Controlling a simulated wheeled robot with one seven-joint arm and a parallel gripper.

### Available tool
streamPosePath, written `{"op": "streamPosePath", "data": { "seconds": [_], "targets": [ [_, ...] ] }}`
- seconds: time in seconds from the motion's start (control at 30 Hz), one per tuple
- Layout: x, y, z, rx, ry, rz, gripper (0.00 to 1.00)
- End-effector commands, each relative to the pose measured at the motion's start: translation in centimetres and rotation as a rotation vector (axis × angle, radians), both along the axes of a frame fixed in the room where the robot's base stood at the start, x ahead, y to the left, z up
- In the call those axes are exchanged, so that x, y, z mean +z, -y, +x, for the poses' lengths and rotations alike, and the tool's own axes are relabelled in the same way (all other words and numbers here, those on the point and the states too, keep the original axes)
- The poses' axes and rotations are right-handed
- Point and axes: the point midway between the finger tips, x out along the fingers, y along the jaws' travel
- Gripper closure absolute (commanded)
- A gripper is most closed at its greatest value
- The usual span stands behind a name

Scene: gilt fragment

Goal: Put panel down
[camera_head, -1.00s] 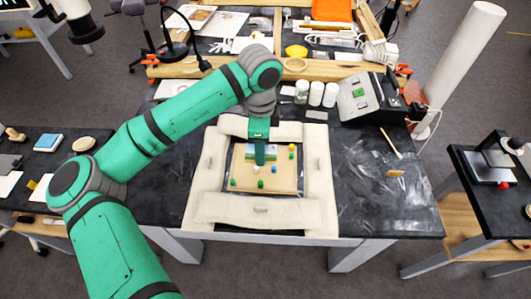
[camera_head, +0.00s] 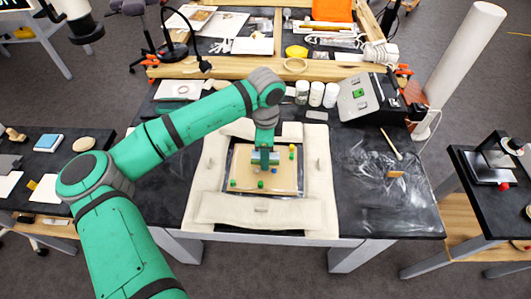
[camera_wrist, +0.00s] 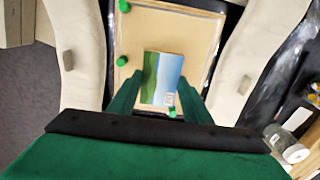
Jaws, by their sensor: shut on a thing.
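The panel (camera_wrist: 163,78) is a small flat piece painted with a green strip and pale blue, with a small white label near one corner. In the wrist view it lies between the two green fingers of my gripper (camera_wrist: 158,100), which is shut on it. In the head view my gripper (camera_head: 264,160) points down over the tan board (camera_head: 285,182) and mostly hides the panel. Several small coloured knobs stand on the board around it. I cannot tell whether the panel touches the board.
Cream padded bolsters (camera_head: 262,211) frame the board on the dark table (camera_head: 380,205). A grey device (camera_head: 365,98) and white jars (camera_head: 316,94) stand behind to the right. A brush (camera_head: 391,143) lies on the right, where much of the tabletop is bare.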

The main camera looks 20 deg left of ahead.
Motion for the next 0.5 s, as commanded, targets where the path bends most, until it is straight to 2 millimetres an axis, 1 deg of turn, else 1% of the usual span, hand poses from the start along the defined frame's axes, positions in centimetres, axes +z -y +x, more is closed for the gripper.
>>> {"op": "streamPosePath", "data": {
  "seconds": [0.5],
  "targets": [
    [-1.2,0.0,0.0,0.001,-0.001,0.0,0.81]
  ]
}}
